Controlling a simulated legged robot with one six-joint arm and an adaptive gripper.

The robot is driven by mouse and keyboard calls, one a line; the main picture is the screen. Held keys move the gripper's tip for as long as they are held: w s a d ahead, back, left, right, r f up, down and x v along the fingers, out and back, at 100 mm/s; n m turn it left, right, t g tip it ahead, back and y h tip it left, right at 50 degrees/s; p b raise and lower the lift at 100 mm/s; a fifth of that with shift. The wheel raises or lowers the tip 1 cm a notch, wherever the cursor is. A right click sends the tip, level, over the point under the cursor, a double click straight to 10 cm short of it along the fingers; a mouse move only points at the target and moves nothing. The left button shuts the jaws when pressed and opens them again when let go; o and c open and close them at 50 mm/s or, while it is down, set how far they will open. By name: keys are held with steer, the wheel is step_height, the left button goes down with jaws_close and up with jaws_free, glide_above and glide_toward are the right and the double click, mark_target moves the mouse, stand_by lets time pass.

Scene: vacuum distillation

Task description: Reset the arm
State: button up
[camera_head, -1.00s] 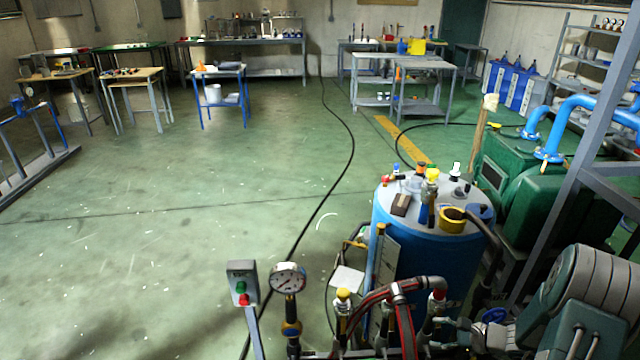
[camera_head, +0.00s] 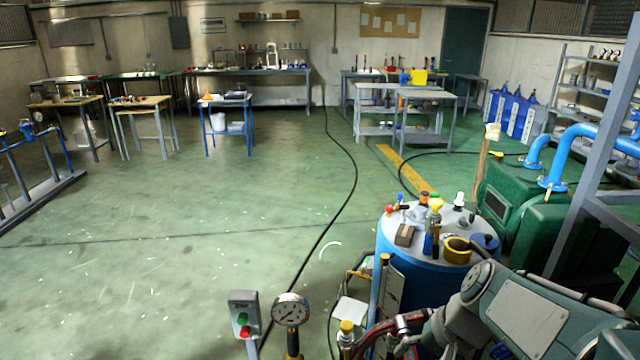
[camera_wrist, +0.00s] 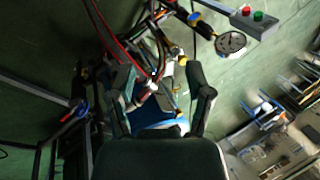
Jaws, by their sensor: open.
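My arm, grey-green and light grey, reaches in from the lower right of the head view, in front of the blue tank (camera_head: 400,232). In the wrist view my gripper (camera_wrist: 160,92) is open, its two dark fingers spread apart. Red hoses and pipe fittings (camera_wrist: 152,62) show beyond and between the fingers. I see nothing held. In the head view the fingertips cannot be made out.
A pressure gauge (camera_head: 290,310) and a control box with red and green buttons (camera_head: 244,315) stand at the front. A green machine (camera_head: 535,215) with blue pipes (camera_head: 585,135) and a grey frame are at right. Open floor (camera_head: 180,240) lies left.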

steer(key=s+r+n+t+h, duration=0.3)
steer(key=s+r+n+h, duration=0.1)
steer(key=s, duration=0.5)
steer(key=shift+s+a+r+n+t, duration=0.25)
steer(key=shift+r+n, duration=0.25)
steer(key=shift+r, duration=0.6)
